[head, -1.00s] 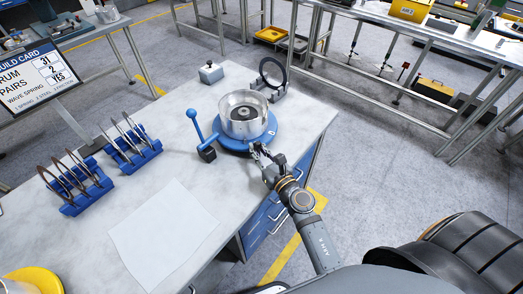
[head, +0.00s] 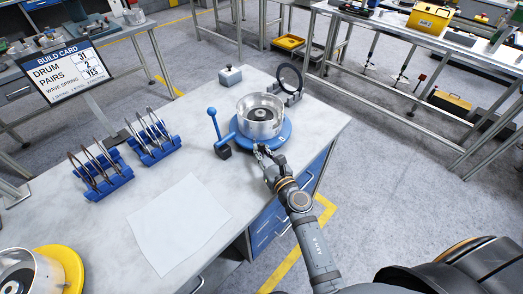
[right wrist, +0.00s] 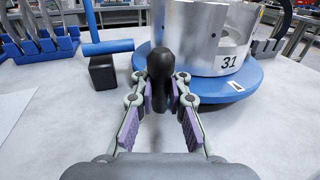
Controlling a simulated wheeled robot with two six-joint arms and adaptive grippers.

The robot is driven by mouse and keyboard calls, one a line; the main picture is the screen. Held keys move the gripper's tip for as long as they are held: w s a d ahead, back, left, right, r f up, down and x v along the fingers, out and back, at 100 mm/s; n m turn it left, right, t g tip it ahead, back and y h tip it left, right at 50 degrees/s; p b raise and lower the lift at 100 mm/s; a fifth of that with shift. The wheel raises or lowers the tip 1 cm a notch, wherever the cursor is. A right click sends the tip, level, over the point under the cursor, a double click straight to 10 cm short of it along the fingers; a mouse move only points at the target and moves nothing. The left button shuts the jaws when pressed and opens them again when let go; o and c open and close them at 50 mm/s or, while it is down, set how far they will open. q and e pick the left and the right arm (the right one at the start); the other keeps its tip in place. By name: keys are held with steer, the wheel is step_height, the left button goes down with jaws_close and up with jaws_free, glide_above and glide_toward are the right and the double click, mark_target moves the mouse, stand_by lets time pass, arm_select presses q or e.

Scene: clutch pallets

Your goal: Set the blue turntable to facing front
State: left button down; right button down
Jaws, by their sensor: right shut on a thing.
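The blue turntable (head: 280,145) sits near the right edge of the workbench and also shows in the right wrist view (right wrist: 262,84). A silver drum (head: 258,124) stands upright on it, marked 31 in the right wrist view (right wrist: 205,45). A small white mark shows on the turntable's rim. My right gripper (head: 267,155) is at the turntable's near side. In the right wrist view its fingers (right wrist: 162,92) are shut on a black knob (right wrist: 160,62) beside the rim. The knob's join to the turntable is hidden. My left gripper is not in view.
A blue lever (head: 213,120) with a black block stands just left of the turntable. A black ring stand (head: 289,78) and a grey box (head: 230,75) are behind. Blue racks (head: 105,184) hold parts at left. A white sheet (head: 180,225) lies on the bench front.

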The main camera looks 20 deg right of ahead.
steer(key=shift+r, duration=0.25)
steer(key=c, duration=1.7)
jaws_free()
steer(key=o, duration=0.4)
steer(key=shift+s+a+r, duration=0.15)
steer(key=shift+s, duration=0.2)
steer(key=shift+w+f, duration=0.1)
steer(key=shift+f, duration=0.2)
steer(key=v, duration=1.2)
